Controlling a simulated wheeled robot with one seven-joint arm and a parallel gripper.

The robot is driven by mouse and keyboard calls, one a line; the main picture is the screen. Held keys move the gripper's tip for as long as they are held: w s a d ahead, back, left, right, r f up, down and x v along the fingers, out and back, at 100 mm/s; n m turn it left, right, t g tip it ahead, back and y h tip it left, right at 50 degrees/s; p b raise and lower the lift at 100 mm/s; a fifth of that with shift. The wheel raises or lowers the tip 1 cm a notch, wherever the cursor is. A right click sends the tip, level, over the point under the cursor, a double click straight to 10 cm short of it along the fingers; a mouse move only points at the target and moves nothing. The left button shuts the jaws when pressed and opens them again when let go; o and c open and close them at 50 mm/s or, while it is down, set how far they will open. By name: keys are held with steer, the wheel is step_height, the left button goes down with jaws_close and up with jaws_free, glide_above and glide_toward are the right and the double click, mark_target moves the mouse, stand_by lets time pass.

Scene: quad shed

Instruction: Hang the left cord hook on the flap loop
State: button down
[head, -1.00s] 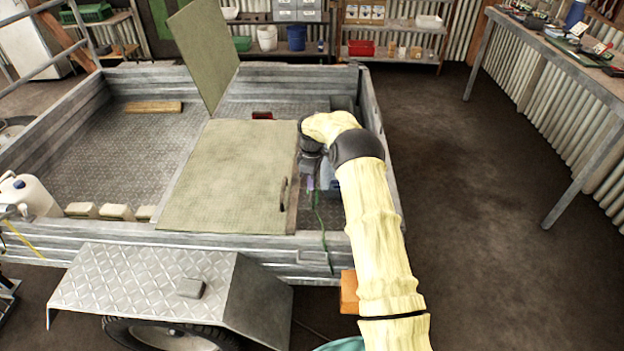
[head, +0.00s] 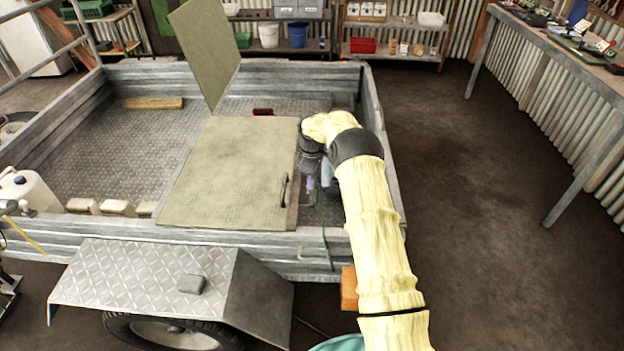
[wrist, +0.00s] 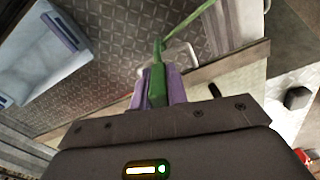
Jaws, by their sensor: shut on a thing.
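My gripper (head: 311,185) is low inside the trailer, beside the right edge of the olive flap (head: 235,170). In the wrist view its purple fingers (wrist: 155,88) are shut on the green cord hook (wrist: 157,85). A green cord stretches from the hook toward the top of that view. A pale wire loop (wrist: 188,52), which looks like the flap loop, stands just beyond the fingertips by the flap's edge. In the head view the green cord (head: 328,250) shows at the trailer's near wall.
A dark handle (head: 284,190) sits on the flap. A second panel (head: 205,55) stands tilted up behind it. A pale box (wrist: 45,50) with a purple edge lies left of the fingers in the wrist view. The trailer's near wall (head: 250,243) is close to the gripper.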

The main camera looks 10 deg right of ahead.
steer(key=shift+f+b, duration=0.4)
steer(key=shift+f, duration=0.9)
steer(key=c, duration=0.8)
jaws_free()
steer(key=shift+r+p, duration=2.95)
steer(key=shift+r, duration=1.65)
